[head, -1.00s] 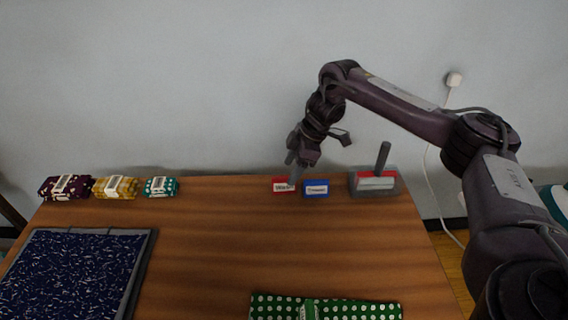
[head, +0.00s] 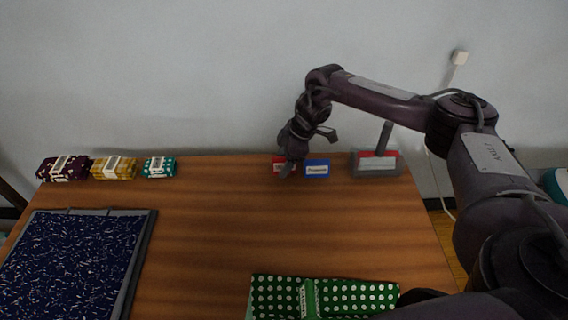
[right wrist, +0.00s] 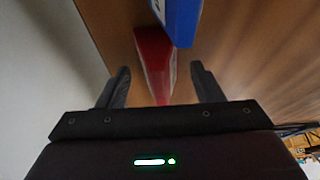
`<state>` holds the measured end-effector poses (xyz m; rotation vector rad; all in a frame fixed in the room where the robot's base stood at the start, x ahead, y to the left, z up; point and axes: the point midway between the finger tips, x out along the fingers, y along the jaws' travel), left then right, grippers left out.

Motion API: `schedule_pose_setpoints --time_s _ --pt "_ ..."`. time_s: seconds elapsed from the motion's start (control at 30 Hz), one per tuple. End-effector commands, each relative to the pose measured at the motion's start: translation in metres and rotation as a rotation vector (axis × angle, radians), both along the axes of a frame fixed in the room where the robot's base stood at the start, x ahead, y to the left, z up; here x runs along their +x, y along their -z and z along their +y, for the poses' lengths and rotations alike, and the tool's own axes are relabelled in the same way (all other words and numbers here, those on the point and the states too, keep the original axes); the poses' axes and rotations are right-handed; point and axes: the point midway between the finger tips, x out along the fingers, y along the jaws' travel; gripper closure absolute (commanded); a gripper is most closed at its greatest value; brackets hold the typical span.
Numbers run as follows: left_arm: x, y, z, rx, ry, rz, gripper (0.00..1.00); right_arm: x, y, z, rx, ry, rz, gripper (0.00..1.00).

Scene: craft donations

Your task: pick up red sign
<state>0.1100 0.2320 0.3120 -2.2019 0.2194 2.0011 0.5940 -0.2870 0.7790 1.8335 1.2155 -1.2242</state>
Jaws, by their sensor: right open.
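The red sign (head: 278,167) stands near the table's back edge, just left of the blue sign (head: 317,169). My right gripper (head: 287,170) is at the red sign and covers part of its face in the head view. In the right wrist view the red sign (right wrist: 154,58) reaches in between the two open fingers (right wrist: 160,88), with a gap on each side. The blue sign (right wrist: 181,18) is close beside it, beyond the right fingertip. My left gripper is not in view.
A grey holder with a red-and-white front and upright handle (head: 376,163) stands right of the signs. Wrapped bundles (head: 113,168) sit at the back left. A dark blue speckled mat (head: 142,262) lies front left, and green dotted cloth (head: 335,297) in front. The table's middle is clear.

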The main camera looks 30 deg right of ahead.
Motion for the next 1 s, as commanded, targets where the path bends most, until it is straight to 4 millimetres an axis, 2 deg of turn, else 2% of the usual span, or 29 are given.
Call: schedule_pose_setpoints --time_s 0.07,0.43,0.77,0.87,1.0 --pt "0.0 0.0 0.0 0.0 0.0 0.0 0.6 0.0 0.0 0.0 0.0 0.0 0.0 0.4" --pt "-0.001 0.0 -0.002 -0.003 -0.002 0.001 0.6 0.0 0.0 0.0 -0.001 0.0 0.0 0.87" --pt "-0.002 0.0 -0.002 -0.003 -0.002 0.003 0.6 0.0 -0.002 0.0 0.0 0.0 0.0 0.87" --pt "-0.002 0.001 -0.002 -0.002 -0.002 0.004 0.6 0.0 -0.007 0.0 0.0 0.0 0.0 0.87" --pt "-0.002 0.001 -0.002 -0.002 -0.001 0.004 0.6 0.001 -0.024 -0.001 0.0 0.001 -0.003 0.87"
